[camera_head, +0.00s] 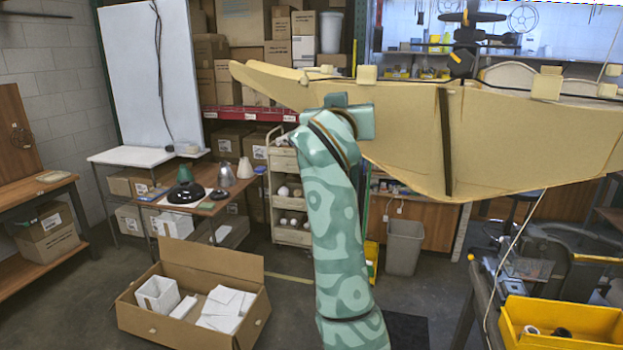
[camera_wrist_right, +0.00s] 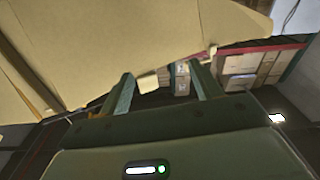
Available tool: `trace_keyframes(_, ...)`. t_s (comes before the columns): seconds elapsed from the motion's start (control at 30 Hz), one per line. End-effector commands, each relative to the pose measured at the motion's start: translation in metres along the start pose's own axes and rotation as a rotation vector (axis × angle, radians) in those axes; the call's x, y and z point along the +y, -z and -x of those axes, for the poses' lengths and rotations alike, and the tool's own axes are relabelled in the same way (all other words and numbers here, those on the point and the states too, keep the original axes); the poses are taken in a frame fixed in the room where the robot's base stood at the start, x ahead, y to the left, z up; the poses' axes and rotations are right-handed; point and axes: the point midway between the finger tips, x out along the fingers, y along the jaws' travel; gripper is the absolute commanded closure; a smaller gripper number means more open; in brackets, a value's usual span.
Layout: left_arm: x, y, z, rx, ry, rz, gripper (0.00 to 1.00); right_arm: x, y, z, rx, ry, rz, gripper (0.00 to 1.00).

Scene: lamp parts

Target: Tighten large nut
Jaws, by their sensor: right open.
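My right gripper (camera_head: 348,112) is raised at the centre of the head view, in front of a large tan wing-shaped panel (camera_head: 400,135). In the right wrist view the two fingers of my right gripper (camera_wrist_right: 161,70) are apart. A small pale block (camera_wrist_right: 148,83) shows between them, and the tan panel (camera_wrist_right: 110,40) fills the upper left. I cannot tell whether the fingers touch the panel. I cannot make out a large nut in either view. Lamp parts, with a black dish (camera_head: 186,194) and a grey cone-shaped shade (camera_head: 226,176), stand on a table at the left. My left gripper is not in view.
An open cardboard box (camera_head: 250,315) with white cartons stands on the floor. A cream cart (camera_head: 291,190) and a grey bin (camera_head: 404,246) stand behind my arm. A yellow bin (camera_head: 560,322) is at lower right. The wooden bench (camera_head: 35,222) is at far left.

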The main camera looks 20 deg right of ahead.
Motion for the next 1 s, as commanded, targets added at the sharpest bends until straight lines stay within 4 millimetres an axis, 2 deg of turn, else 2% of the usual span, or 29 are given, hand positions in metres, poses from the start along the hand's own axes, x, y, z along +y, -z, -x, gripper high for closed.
trace_keyframes(0.03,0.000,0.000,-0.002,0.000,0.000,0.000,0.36,-0.009,-0.011,-0.004,-0.006,0.020,0.019,0.36)
trace_keyframes(0.2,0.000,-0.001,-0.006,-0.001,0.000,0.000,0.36,-0.034,-0.042,-0.013,-0.019,0.087,0.068,0.36)
trace_keyframes(0.6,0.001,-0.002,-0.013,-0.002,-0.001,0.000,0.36,-0.077,-0.115,-0.025,-0.064,0.206,0.151,0.36)
trace_keyframes(0.8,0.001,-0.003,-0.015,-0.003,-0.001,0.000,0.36,-0.087,-0.133,-0.026,-0.076,0.235,0.167,0.36)
trace_keyframes(1.0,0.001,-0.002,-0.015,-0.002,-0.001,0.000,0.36,-0.088,-0.136,-0.026,-0.077,0.241,0.170,0.36)
